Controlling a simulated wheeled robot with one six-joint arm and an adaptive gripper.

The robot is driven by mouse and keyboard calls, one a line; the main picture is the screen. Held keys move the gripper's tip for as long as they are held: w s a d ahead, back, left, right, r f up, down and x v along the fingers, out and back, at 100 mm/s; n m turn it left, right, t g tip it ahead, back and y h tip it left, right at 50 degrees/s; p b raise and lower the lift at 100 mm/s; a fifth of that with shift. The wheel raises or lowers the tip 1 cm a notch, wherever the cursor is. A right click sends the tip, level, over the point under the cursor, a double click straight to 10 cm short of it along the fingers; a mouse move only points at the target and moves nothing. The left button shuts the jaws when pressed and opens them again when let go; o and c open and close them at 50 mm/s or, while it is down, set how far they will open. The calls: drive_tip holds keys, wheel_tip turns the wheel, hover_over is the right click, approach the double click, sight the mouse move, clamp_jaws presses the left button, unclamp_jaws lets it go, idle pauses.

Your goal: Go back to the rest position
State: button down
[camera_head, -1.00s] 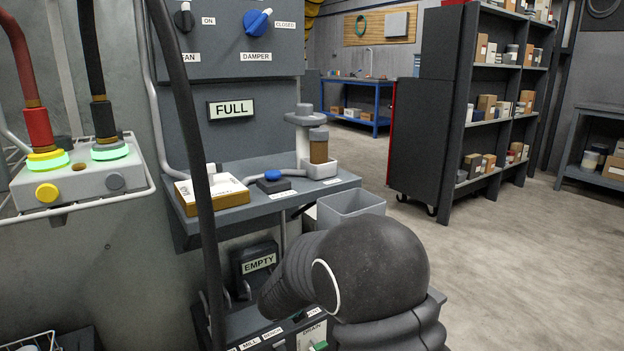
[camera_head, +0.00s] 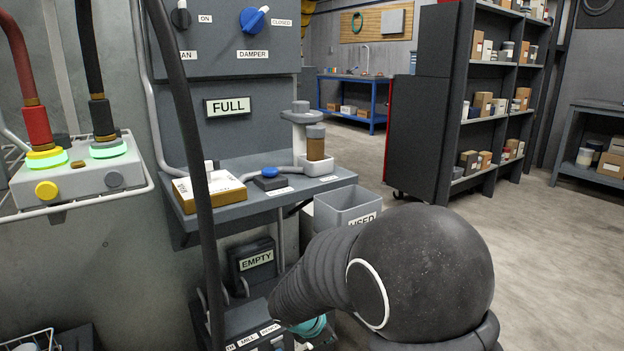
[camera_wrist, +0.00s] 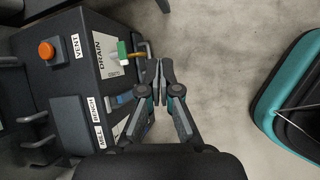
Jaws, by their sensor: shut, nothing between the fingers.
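My gripper (camera_wrist: 159,82) shows in the wrist view with its two dark fingers closed together and nothing between them. It hangs above the floor, just right of the control box (camera_wrist: 80,62) with VENT, DRAIN, MILL and BENCH labels. The green-tipped drain handle (camera_wrist: 123,52) lies to the left of the fingertips; the fingers look apart from it, though the gap in depth is hard to judge. In the head view my dark arm covers the lower right, and the gripper itself is mostly hidden behind it.
A grey bin marked USED (camera_head: 347,206) stands beside the shelf with a brown-filled jar (camera_head: 315,145). A teal-edged dark object (camera_wrist: 290,95) lies at the right in the wrist view. Hoses (camera_head: 185,110) hang at the left. Open floor (camera_head: 540,250) lies to the right.

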drive_tip(key=s+d+r+m+y+p, duration=0.1)
drive_tip(key=s+d+r+m, duration=0.3)
drive_tip(key=s+r+m, duration=0.3)
drive_tip(key=s+d+r+m+y+p, duration=0.1)
drive_tip(key=s+d+r+m+y, duration=0.1)
drive_tip(key=s+d+r+m, duration=0.2)
drive_tip(key=s+d+r+m+y+p, duration=0.1)
drive_tip(key=s+d+r+m, duration=0.2)
drive_tip(key=s+r+m, duration=0.7)
drive_tip(key=s+m, duration=0.1)
drive_tip(key=s, duration=0.4)
drive_tip(key=shift+d+r+m+t+y, duration=0.3)
drive_tip(key=shift+d+m+t, duration=0.1)
